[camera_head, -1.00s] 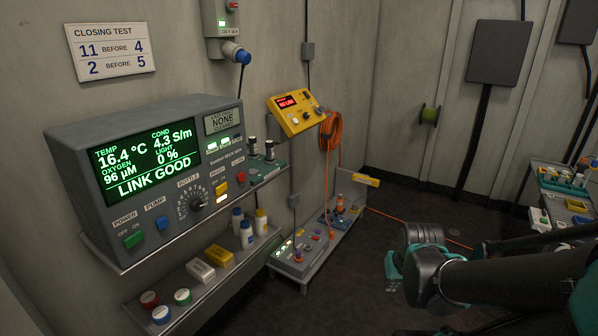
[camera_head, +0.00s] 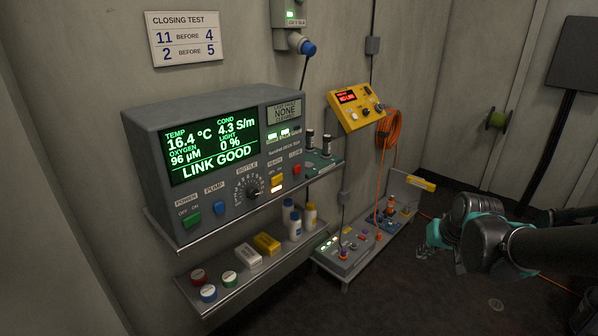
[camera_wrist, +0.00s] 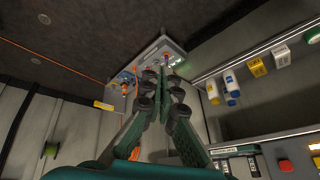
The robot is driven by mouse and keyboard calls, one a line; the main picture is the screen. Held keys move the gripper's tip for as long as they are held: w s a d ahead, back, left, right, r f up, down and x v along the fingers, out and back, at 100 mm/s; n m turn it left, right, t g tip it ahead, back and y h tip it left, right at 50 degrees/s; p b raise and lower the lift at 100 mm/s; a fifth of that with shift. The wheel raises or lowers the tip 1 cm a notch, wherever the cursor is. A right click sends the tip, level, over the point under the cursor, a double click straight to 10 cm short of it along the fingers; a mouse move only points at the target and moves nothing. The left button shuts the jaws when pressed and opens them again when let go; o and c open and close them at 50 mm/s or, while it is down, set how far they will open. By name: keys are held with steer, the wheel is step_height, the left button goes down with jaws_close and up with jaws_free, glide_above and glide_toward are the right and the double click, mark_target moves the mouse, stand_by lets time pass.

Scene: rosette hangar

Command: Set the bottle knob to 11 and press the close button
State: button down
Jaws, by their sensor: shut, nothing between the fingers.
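The grey deck unit (camera_head: 185,110) sits on a wall shelf, its green screen (camera_head: 212,147) reading LINK GOOD. The black bottle knob (camera_head: 253,192) is on its lower front, ringed by numbers; its setting is too small to read. The red close button (camera_head: 296,170) is at the right end of the same panel. A red button also shows in the wrist view (camera_wrist: 286,165), at lower right. My gripper (camera_head: 434,240) is out to the right, well away from the panel. Its dark fingers (camera_wrist: 160,80) are together and empty in the wrist view.
A sign (camera_head: 184,38) reads CLOSING TEST, 11 before 4, 2 before 5. A lower shelf (camera_head: 240,288) holds bottles, boxes and capped jars. A yellow box (camera_head: 356,108) with an orange cable (camera_head: 388,130) hangs right. Dark floor is open below my arm.

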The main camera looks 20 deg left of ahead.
mark_target(297, 170)
steer(key=w+a+r+n+y, duration=0.1)
steer(key=w+a+r, duration=0.1)
steer(key=a, duration=0.8)
steer(key=w+a+r+n+y, duration=0.1)
steer(key=w+a+r+y, duration=0.1)
steer(key=a+r, duration=0.3)
steer(key=w+a+r+n+y, duration=0.1)
steer(key=w+a+r+y, duration=0.1)
steer(key=a, duration=1.2)
step_height(297, 170, up, 2)
steer(key=shift+w+a+r+g, duration=0.25)
steer(key=shift+w+a+g, duration=0.15)
steer(key=shift+w, duration=0.15)
steer(key=w+a, duration=0.3)
steer(key=a, duration=0.5)
steer(key=shift+w, duration=0.2)
steer(key=shift+w+a, duration=0.15)
steer(key=shift+a, duration=0.2)
